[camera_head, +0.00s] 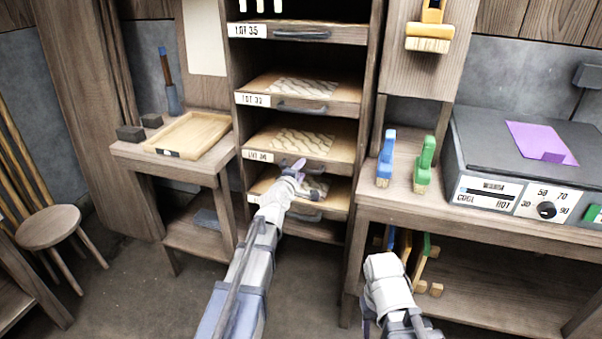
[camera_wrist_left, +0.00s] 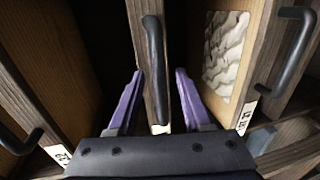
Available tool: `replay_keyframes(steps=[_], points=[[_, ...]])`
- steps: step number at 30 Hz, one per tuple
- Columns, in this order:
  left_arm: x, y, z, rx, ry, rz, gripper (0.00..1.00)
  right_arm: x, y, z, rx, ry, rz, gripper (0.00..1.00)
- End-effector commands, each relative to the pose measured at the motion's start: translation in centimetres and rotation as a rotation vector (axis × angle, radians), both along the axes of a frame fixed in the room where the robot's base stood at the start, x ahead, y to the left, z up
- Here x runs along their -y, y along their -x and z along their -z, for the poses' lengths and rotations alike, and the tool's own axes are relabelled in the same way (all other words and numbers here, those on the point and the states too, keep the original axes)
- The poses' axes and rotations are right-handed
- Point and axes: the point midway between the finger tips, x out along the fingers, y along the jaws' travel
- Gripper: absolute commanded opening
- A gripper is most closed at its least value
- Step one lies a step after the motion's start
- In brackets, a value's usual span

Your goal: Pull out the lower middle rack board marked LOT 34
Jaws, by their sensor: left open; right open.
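The rack (camera_head: 236,100) holds several boards, stacked one above another, with white labels and dark handles. The third board (camera_head: 262,144) carries a pale patterned mould; its label is too small to read surely. My left gripper (camera_head: 297,166) is at the front of this board. In the left wrist view its purple fingers (camera_wrist_left: 160,82) are open, one on each side of a board's front edge with an upright-looking dark handle (camera_wrist_left: 154,60). They appear apart from the handle. My right arm shows low in the head view, but its gripper tips are hidden.
The board below (camera_head: 262,184) sits close beneath my left gripper. Boards labelled LOT 35 and LOT 33 (camera_head: 252,99) are above. A bench (camera_head: 480,232) with brushes and a heater stands right; a side table (camera_head: 130,152) with a tray stands left.

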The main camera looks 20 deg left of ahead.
Motion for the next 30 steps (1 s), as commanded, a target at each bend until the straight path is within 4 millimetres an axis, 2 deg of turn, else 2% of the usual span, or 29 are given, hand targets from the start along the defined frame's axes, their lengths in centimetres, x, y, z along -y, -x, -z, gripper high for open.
replay_keyframes(steps=[2, 9, 22, 30], points=[[0.03, -0.52, 0.12, 0.0, 0.0, 0.0, 0.5, 0.01, -0.01, 0.12, 0.0, 0.0, 0.0, 0.5], [0.03, -0.42, 0.08, 0.0, 0.0, 0.0, 0.47, 0.01, 0.0, 0.07, 0.0, 0.0, 0.0, 0.5], [0.02, -0.41, 0.09, 0.0, -0.001, 0.0, 0.0, 0.01, 0.0, 0.08, 0.0, 0.0, 0.0, 0.5], [0.01, -0.41, 0.09, 0.0, -0.001, 0.0, 0.0, 0.01, -0.01, 0.08, 0.0, 0.0, 0.0, 0.5]])
